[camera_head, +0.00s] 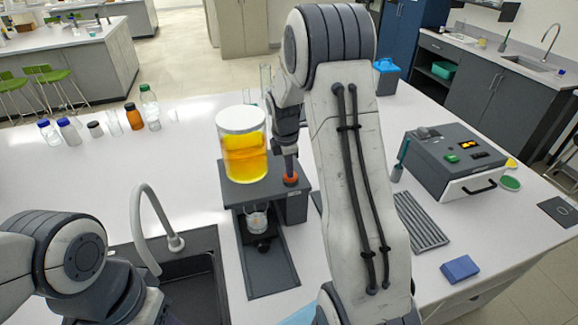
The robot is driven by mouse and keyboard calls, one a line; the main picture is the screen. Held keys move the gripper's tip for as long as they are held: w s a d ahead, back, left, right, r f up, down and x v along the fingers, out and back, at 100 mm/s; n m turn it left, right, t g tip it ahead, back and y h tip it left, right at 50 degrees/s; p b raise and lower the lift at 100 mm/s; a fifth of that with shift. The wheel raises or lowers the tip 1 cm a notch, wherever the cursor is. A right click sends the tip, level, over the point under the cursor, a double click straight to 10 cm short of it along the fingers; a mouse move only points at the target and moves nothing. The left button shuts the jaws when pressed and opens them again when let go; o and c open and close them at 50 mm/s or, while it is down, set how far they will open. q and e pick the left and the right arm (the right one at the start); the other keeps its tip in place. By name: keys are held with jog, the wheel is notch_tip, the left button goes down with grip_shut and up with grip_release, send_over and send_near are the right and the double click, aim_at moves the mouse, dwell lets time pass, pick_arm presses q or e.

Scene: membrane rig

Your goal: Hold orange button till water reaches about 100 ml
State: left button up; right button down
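The membrane rig (236,190) stands on the white bench, with a clear cylinder of yellow liquid (246,160) under a white lid on top. The orange button (290,180) is on the rig's right side. My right gripper (290,172) points straight down with its fingers together, its tip at the button and seeming to touch it. A small clear beaker (257,219) sits below the rig's top block, over the dark base. Its liquid level and markings are too small to read. My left arm is at the lower left; its fingers are out of view.
A sink with a curved grey faucet (143,225) is left of the rig. Several bottles (133,116) stand at the back left.

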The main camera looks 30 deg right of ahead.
jog(key=shift+s+f, duration=0.3)
jog(key=shift+f, duration=0.45)
jog(key=shift+w+a+r+p, duration=0.1)
jog(key=shift+r+p, duration=0.4)
jog(key=shift+r, duration=0.05)
notch_tip(320, 180, up, 4)
jog(key=p, duration=0.3)
jog(key=shift+a+r, duration=0.15)
notch_tip(320, 180, up, 10)
jog(key=a+b, duration=0.1)
jog(key=b, duration=0.2)
jog(key=shift+s, duration=0.3)
